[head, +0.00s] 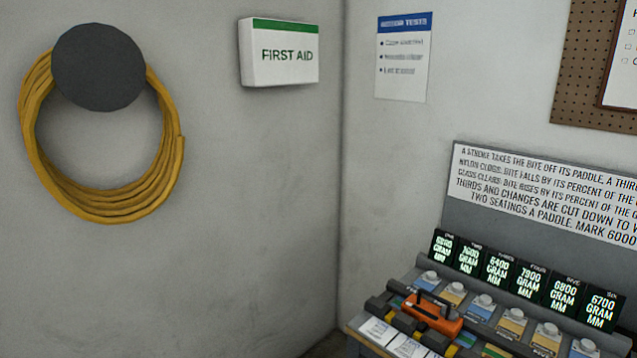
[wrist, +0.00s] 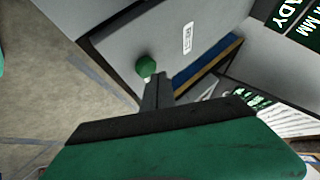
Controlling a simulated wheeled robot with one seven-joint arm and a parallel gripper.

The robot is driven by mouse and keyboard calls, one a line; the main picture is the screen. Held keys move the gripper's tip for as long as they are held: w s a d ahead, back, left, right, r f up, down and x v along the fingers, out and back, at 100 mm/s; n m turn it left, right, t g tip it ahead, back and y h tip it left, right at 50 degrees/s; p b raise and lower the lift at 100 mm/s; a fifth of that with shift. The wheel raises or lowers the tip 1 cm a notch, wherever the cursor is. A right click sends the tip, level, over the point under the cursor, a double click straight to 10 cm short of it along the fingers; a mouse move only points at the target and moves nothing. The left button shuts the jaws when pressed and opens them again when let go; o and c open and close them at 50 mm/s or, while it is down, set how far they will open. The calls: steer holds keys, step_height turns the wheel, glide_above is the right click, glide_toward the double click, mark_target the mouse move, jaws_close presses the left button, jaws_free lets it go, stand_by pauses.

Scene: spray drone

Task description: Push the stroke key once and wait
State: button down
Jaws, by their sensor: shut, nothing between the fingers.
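In the wrist view, my gripper (wrist: 154,82) is shut and empty, its fingers together beyond the green and black body at the bottom. A round green knob (wrist: 147,67) stands on a grey panel (wrist: 115,30) just past the fingertips. The fingertips look very near it; I cannot tell whether they touch. The small label (wrist: 187,38) on the panel is hard to read, and I cannot tell whether the knob is the stroke key. My gripper is not in the head view.
In the head view, a bench holds a row of dark number displays (head: 497,267), round-topped pieces (head: 482,302) and an orange tool with a handle (head: 432,314). A text board (head: 545,190) stands behind. A yellow hose coil (head: 105,205) and first aid box (head: 280,53) hang on the wall.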

steer(key=shift+f+b, duration=0.55)
steer(key=shift+b, duration=0.1)
stand_by(0.8)
steer(key=shift+r+p, duration=0.35)
steer(key=shift+r, duration=0.65)
step_height(320, 180, up, 6)
steer(key=p, duration=0.2)
steer(key=shift+p, duration=0.3)
